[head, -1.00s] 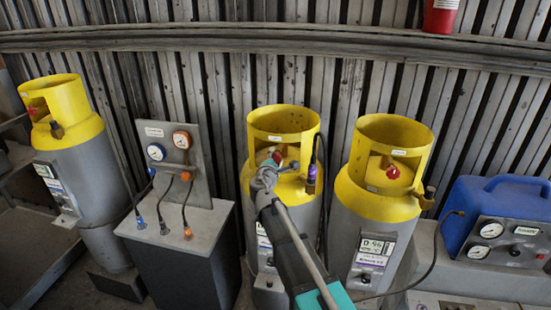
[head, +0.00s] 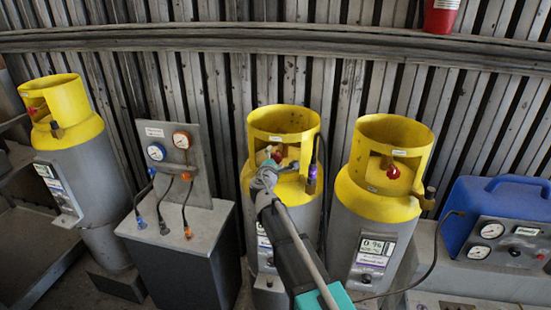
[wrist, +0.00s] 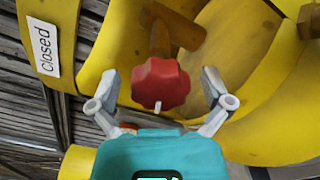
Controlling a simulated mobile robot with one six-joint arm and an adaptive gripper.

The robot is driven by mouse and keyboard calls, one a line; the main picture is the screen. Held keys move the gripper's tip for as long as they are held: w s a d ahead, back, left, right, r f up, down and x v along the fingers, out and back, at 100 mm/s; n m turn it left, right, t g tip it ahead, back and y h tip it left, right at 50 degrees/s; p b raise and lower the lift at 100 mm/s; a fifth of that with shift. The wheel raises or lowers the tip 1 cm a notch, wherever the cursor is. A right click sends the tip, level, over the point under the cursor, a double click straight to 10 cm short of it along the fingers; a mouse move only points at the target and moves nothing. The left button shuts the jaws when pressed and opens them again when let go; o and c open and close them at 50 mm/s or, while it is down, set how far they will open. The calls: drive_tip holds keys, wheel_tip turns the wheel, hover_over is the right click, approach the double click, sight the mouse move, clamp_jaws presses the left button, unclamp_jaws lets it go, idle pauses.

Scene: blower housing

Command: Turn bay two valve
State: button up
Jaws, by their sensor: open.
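My gripper (head: 270,166) is at the opening in the yellow collar of the middle cylinder (head: 308,222). A red valve knob (head: 277,156) shows just beyond it, partly hidden by my gripper. In the wrist view, the red knob (wrist: 161,84) on a brownish stem lies between the two spread grey fingers of my gripper (wrist: 160,76). The fingers are open, with a visible gap on both sides of the knob. A white label (wrist: 43,47) on the yellow collar reads "closed". I cannot read a bay number on the cylinder.
Another yellow-topped cylinder (head: 375,205) with a red knob stands close on the right, and one (head: 75,150) at far left. A gauge panel (head: 175,160) with hoses stands left of the middle cylinder. A blue machine (head: 492,215) is at right. A ribbed wall is behind.

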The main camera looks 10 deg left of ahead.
drive_tip(key=shift+s, duration=0.15)
drive_tip(key=s, duration=1.1)
drive_tip(key=shift+s+a, duration=0.3)
drive_tip(key=shift+s, duration=0.05)
drive_tip(key=s+d+f+m+g+h+b, duration=0.1)
drive_tip(key=d+f+m+g+h, duration=0.15)
drive_tip(key=d+f+m, duration=0.4)
drive_tip(key=s+d+f+m+g+h+b, duration=0.1)
drive_tip(key=d+f+m+g, duration=0.25)
drive_tip(key=d, duration=0.65)
drive_tip(key=d+f+m+g+h+b, duration=0.2)
drive_tip(key=d+f+m+g, duration=0.15)
drive_tip(key=d, duration=0.45)
drive_tip(key=s+d+f+m+g+y+b, duration=0.1)
drive_tip(key=s+d+f+m+g+y, duration=0.2)
drive_tip(key=s+d+f+m+g, duration=0.1)
drive_tip(key=s+d+f+m+g+y+b, duration=0.2)
drive_tip(key=s+d+f+m+g+y, duration=0.1)
drive_tip(key=s+f, duration=0.5)
drive_tip(key=shift+s+d+f+m+g, duration=0.25)
drive_tip(key=shift+s+d+m+g, duration=0.5)
drive_tip(key=shift+s+d+m, duration=0.55)
drive_tip(key=shift+a+y, duration=0.2)
drive_tip(key=shift+y, duration=0.05)
